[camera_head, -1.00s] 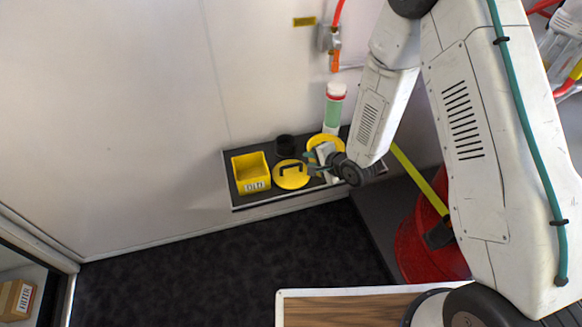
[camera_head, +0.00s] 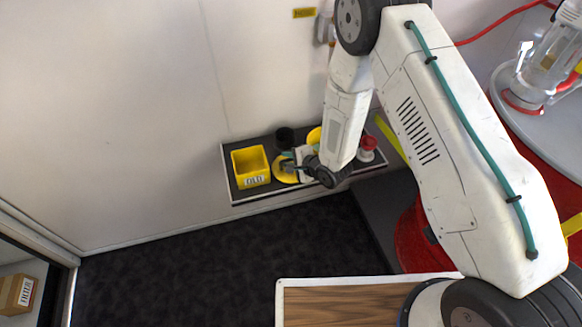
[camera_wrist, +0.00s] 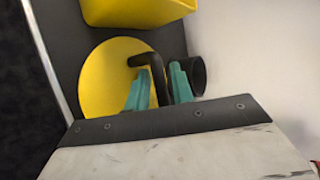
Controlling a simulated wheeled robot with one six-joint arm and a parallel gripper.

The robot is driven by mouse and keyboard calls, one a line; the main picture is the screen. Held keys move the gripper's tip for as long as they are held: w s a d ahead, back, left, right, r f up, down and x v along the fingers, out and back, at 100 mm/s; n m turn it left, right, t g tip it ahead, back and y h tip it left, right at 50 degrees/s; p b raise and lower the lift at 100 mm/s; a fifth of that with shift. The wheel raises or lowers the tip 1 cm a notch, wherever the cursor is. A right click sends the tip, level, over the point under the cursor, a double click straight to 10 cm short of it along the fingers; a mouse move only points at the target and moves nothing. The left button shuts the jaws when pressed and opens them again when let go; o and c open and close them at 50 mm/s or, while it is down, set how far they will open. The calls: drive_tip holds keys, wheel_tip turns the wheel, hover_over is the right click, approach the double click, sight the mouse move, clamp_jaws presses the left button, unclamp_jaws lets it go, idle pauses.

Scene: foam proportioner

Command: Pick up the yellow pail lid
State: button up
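The yellow pail lid (camera_head: 279,177) is a round disc with a black handle, lying on the shelf beside the yellow bin. In the head view my gripper (camera_head: 288,166) is over its right part and hides some of it. In the wrist view the lid (camera_wrist: 103,80) is at the left of centre. My gripper's two teal fingers (camera_wrist: 158,84) are apart there, one on each side of the black handle (camera_wrist: 156,68). Gaps show between fingers and handle, so the gripper looks open. The fingertips' exact height against the lid is hard to tell.
A red-topped item (camera_head: 367,146) stands right. Dark floor (camera_head: 230,265) lies in front.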

clamp_jaws()
